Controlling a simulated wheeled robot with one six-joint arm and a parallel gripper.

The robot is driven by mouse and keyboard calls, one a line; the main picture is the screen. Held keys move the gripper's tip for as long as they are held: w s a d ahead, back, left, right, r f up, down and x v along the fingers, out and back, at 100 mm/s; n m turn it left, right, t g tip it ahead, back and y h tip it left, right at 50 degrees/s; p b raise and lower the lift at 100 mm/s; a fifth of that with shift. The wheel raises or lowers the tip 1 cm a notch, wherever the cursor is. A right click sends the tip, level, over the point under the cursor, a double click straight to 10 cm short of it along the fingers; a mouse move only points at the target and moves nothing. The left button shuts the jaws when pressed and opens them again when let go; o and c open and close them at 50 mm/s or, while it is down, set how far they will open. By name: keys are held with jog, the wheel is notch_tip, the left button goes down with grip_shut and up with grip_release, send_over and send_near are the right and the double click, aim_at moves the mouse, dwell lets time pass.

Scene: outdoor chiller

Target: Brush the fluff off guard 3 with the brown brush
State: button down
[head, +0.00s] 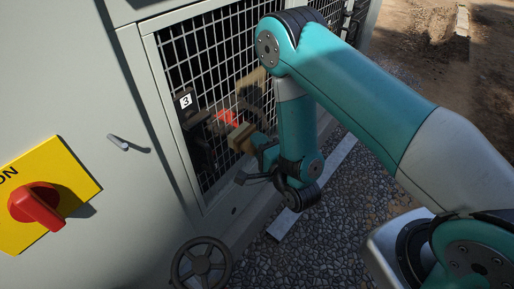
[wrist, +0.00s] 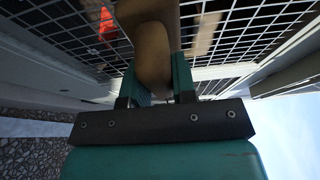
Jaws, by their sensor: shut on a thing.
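My gripper (head: 254,144) is shut on the brown brush (head: 239,137), close in front of the mesh guard (head: 228,60) that bears the number 3 label (head: 185,101). In the wrist view the brush's brown handle (wrist: 152,50) stands between my two fingers (wrist: 155,88), with the mesh behind it. The bristles are hidden or too dark to make out, and I cannot tell whether they touch the mesh. I cannot make out any fluff for certain; dark shapes lie around the label and below it.
An orange-red thing (head: 226,117) shows at the mesh beside the brush. A red switch (head: 37,205) on a yellow plate, a small grey peg (head: 118,142) and a dark handwheel (head: 201,262) are on or by the grey cabinet. Gravel (head: 310,245) lies to the right.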

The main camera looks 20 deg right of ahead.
jog(key=shift+s+d+f+b, duration=0.25)
jog(key=shift+s+b, duration=0.05)
jog(key=shift+b, duration=1.9)
jog(key=shift+s+d+r+b, duration=0.2)
jog(key=shift+s+d+b, duration=0.35)
jog(key=shift+s+b, duration=0.45)
jog(key=shift+w, duration=0.2)
jog(key=w+d+r+p, duration=0.2)
jog(key=w+d, duration=0.3)
jog(key=d, duration=0.1)
jog(key=w+a, duration=0.4)
jog(key=w, duration=0.1)
jog(key=shift+r, duration=0.15)
jog(key=shift+w+a+b, duration=0.45)
jog(key=shift+w+a, duration=0.05)
jog(key=shift+w, duration=0.25)
